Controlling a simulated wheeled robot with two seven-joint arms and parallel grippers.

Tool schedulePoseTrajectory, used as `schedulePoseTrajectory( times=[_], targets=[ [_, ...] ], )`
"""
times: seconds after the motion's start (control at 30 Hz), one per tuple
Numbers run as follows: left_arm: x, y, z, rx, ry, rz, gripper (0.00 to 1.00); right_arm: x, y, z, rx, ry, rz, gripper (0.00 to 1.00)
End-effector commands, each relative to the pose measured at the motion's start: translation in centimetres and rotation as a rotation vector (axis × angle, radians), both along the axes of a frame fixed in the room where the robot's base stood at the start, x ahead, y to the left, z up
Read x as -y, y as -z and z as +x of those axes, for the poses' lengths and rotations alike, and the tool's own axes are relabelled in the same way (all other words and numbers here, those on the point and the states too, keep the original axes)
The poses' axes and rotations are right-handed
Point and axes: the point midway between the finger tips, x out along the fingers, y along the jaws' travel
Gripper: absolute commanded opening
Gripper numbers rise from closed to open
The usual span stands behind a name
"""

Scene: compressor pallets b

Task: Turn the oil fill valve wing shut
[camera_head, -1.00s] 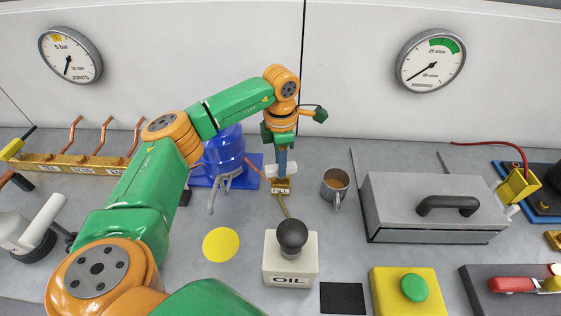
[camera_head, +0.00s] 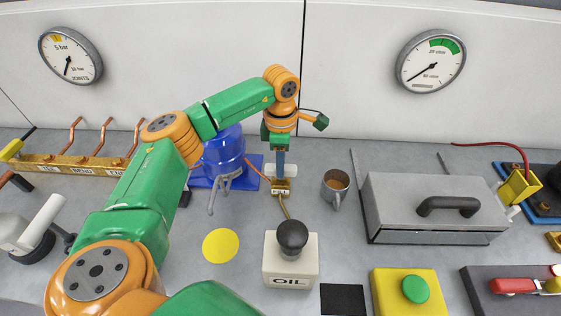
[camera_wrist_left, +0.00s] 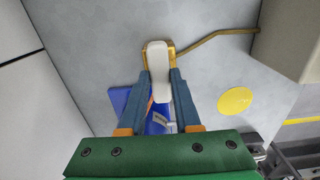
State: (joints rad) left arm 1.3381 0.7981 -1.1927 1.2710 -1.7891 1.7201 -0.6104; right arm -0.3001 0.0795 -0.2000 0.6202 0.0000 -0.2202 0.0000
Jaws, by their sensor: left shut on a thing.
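My left gripper (camera_head: 280,176) points straight down at the valve from above. In the left wrist view the left gripper (camera_wrist_left: 163,76) is shut on the wing, one blue finger on each side. In the head view the fingers hide most of the wing. My right gripper is in neither view.
A blue tank (camera_head: 224,152) stands left of the valve. A metal mug (camera_head: 335,187) and a grey lidded box (camera_head: 436,224) are to its right. A cream OIL block with a dark knob (camera_head: 291,238) stands in front. A brass pipe (camera_wrist_left: 215,36) runs from the valve.

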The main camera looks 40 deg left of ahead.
Motion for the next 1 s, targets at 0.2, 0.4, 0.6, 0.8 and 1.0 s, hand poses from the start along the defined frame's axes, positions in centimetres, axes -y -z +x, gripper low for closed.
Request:
schedulePoseTrajectory(
  times=[0.2,0.4,0.6,0.8,1.0],
  targets=[
    [0.0,-0.1,0.1,0.004,0.001,0.000,0.61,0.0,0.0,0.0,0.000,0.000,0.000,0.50],
    [0.0,-0.1,0.0,0.001,0.000,0.000,0.61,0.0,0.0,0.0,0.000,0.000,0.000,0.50],
    [0.0,-1.7,0.1,0.006,0.000,0.000,0.61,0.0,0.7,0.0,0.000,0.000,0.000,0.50],
    [0.1,-5.9,0.1,0.006,0.000,0.000,0.61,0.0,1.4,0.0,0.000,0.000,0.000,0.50],
    [0.1,-7.2,0.1,0.001,0.002,0.000,0.61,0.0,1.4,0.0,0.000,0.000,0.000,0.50]
  ],
)
